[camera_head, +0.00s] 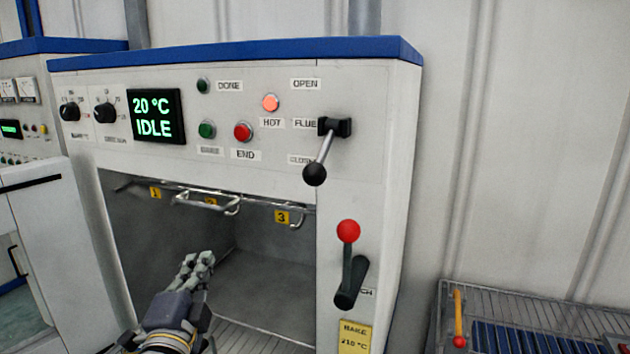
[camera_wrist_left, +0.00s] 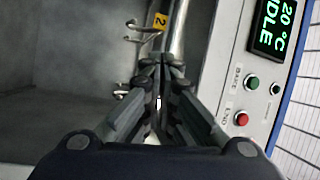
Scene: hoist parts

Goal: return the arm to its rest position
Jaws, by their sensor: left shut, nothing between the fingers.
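My left gripper (camera_head: 199,260) is in front of the open oven chamber, at its lower left in the head view. It is shut and holds nothing. In the left wrist view its fingers (camera_wrist_left: 160,65) meet in the middle, with a bar and hooks beyond them. The oven (camera_head: 235,60) has a blue top edge, and its display (camera_head: 156,116) reads 20 °C IDLE. My right gripper is in neither view.
Hooks hang under the chamber's top edge, by yellow tags such as tag 3 (camera_head: 282,217). The flue lever (camera_head: 314,172) and a red-knobbed lever (camera_head: 348,231) stick out at the right. A wire rack (camera_head: 600,320) stands lower right. A white cabinet (camera_head: 30,200) is at the left.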

